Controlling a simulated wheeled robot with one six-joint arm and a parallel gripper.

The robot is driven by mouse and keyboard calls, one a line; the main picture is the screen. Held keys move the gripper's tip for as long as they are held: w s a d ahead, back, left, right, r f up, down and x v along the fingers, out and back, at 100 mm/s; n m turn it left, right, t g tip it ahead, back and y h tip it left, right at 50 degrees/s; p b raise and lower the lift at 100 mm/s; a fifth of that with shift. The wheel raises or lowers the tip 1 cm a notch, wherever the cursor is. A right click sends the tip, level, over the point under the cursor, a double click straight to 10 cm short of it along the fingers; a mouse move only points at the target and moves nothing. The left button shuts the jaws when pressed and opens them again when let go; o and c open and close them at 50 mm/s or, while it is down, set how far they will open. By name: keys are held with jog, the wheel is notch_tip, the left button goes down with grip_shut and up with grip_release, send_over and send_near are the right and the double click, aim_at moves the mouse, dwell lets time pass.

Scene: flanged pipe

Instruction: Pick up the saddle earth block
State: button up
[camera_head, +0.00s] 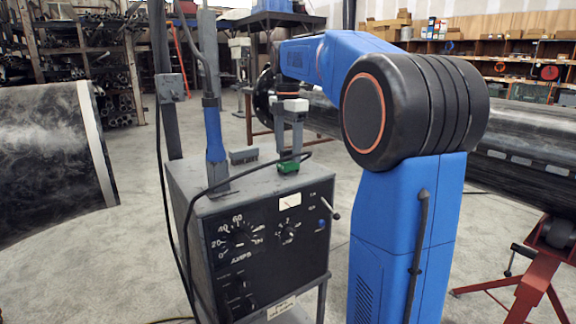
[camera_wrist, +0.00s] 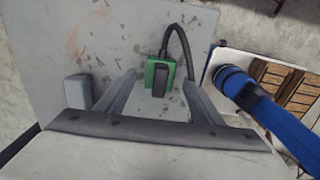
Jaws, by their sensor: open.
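The saddle earth block appears to be the small green block (camera_head: 288,168) with a black cable, resting on top of the grey welding machine (camera_head: 270,225). In the wrist view the green block (camera_wrist: 151,72) has a dark raised part, and its cable curves up and over to the right. My gripper (camera_head: 291,152) points down over the block, fingers close above it. In the wrist view my gripper (camera_wrist: 160,80) is open, with one finger on each side of the block and nothing held. Contact with the block cannot be made out.
A small grey block (camera_head: 244,156) lies left of the green block on the machine top. A blue-sleeved upright (camera_head: 214,135) and hanging cables stand at its left. A large dark pipe (camera_head: 520,145) on a red stand (camera_head: 535,275) is at right. Another large cylinder (camera_head: 50,160) is at left.

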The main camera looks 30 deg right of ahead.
aim_at(288, 149)
jog(key=shift+f, duration=0.6)
jog(key=c, duration=1.2)
jog(key=shift+o, duration=0.4)
notch_tip(288, 149, up, 10)
jog(key=shift+f, duration=0.1)
